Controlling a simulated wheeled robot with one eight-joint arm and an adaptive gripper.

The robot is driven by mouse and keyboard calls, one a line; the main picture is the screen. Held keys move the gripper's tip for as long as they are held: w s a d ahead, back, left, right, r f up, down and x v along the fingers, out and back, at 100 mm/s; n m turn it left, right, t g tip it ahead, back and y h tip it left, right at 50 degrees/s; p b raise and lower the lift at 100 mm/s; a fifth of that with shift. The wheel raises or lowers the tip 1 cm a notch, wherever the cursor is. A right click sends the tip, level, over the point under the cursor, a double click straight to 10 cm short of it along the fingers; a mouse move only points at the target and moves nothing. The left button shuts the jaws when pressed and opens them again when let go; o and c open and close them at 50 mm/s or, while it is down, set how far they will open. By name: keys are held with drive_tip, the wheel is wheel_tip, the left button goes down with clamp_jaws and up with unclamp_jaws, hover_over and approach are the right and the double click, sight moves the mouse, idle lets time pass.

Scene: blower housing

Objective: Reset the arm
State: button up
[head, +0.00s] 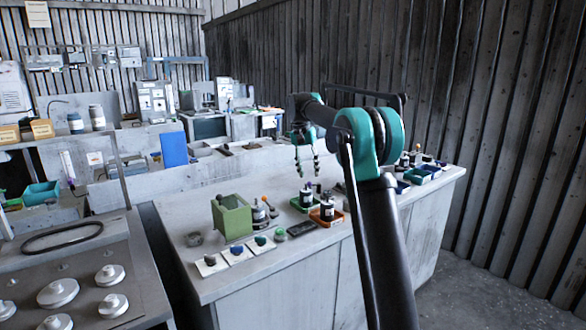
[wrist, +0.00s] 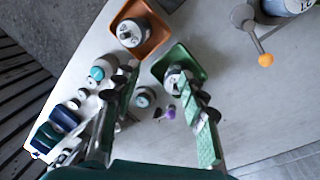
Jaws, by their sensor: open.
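My gripper (head: 305,158) hangs above the workbench (head: 205,278) in the head view, fingers pointing down, near the green and orange trays. In the wrist view my gripper (wrist: 160,110) has its two fingers spread apart with nothing held between them. Below it, a green tray (wrist: 202,62) holds a bottle (wrist: 174,76), and an orange tray (wrist: 152,42) holds another bottle (wrist: 130,34). The orange tray also shows in the head view (head: 327,220). My gripper is clear of these things.
A green box (head: 231,217) and several small white cards with dark items (head: 237,253) stand on the bench's left part. More trays (head: 418,175) and bottles lie at the right end. A panel with round knobs (head: 58,292) is at left. Corrugated walls close the back and right.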

drive_tip(key=s+d+f+n+t, duration=0.1)
drive_tip(key=s+d+f, duration=0.3)
drive_tip(key=s+f, duration=0.4)
drive_tip(key=s+d+f+n+t+y, duration=0.1)
drive_tip(key=s+d+f, duration=0.3)
drive_tip(key=s, duration=1.6)
drive_tip(key=s+d+f+n+t+y, duration=0.1)
drive_tip(key=s+d+f, duration=0.4)
drive_tip(key=s+f, duration=0.7)
drive_tip(key=s+n+t, duration=0.1)
drive_tip(key=s, duration=0.1)
drive_tip(key=shift+s+f+t, duration=0.2)
drive_tip(key=shift+s+t, duration=0.1)
drive_tip(key=shift+t, duration=0.1)
